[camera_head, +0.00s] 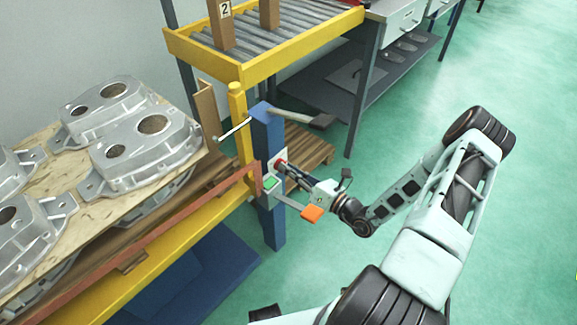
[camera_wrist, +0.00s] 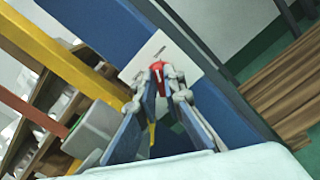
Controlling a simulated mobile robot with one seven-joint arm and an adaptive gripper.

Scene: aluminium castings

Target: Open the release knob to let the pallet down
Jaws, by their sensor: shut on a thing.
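The release knob is small and red (camera_wrist: 158,68), on a pale plate (camera_wrist: 185,62) fixed to a blue post (camera_head: 268,140). In the head view the knob (camera_head: 280,163) shows just beyond my fingertips. My gripper (camera_head: 287,167) reaches the post from the right and is shut on the knob, with a finger on either side in the wrist view (camera_wrist: 160,85). The pallet (camera_head: 125,222) stands left of the post on a yellow frame. It is wooden and carries several grey aluminium castings (camera_head: 145,150).
A green button box (camera_head: 270,183) and a lever with an orange end (camera_head: 312,213) sit just below my gripper. A lever with a dark end (camera_head: 322,121) juts out above it. A yellow-framed roller conveyor (camera_head: 290,60) stands behind. Green floor is clear at right.

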